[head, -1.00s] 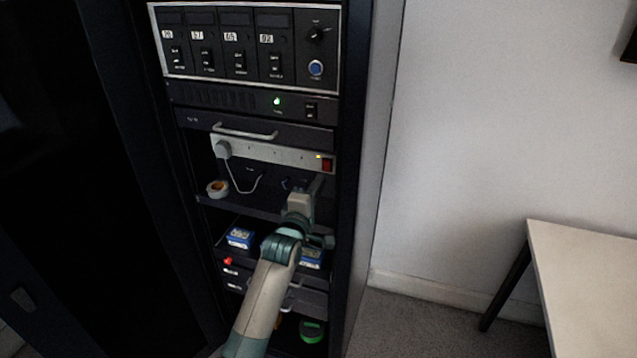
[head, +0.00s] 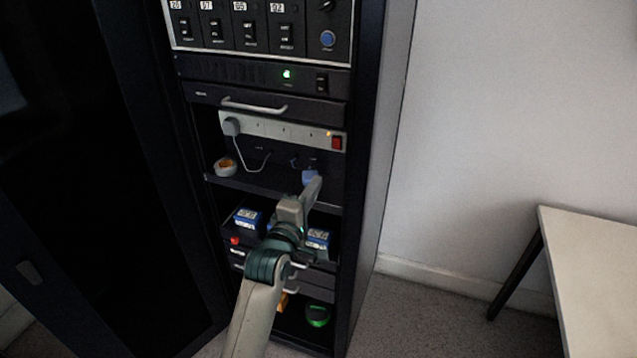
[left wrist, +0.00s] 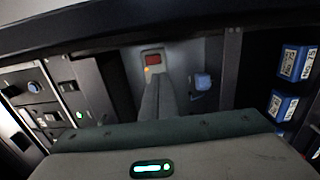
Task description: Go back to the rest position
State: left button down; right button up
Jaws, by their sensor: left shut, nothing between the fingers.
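My left gripper (head: 317,182) is in front of the open rack, shut and empty, just below the white power strip (head: 270,129). Its closed fingers also show in the left wrist view (left wrist: 157,97), pointing toward the strip's red switch (left wrist: 152,59). A gap shows between the fingertips and the red switch in the head view (head: 337,143). A small orange light (head: 328,133) glows beside the switch. A blue plug-like piece (head: 309,177) is right behind the fingertips; it shows apart from them in the left wrist view (left wrist: 202,82). My right gripper is not in view.
The rack's shelf (head: 260,188) holds a tape roll (head: 225,167). Blue boxes (head: 247,221) (head: 318,238) stand below, with a green round item (head: 317,315) at the bottom. A control panel (head: 262,28) is above. A table (head: 600,270) stands at the right.

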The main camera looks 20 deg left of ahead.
jog(key=shift+d+f, duration=0.1)
jog(key=shift+d, duration=0.15)
dwell(0.3)
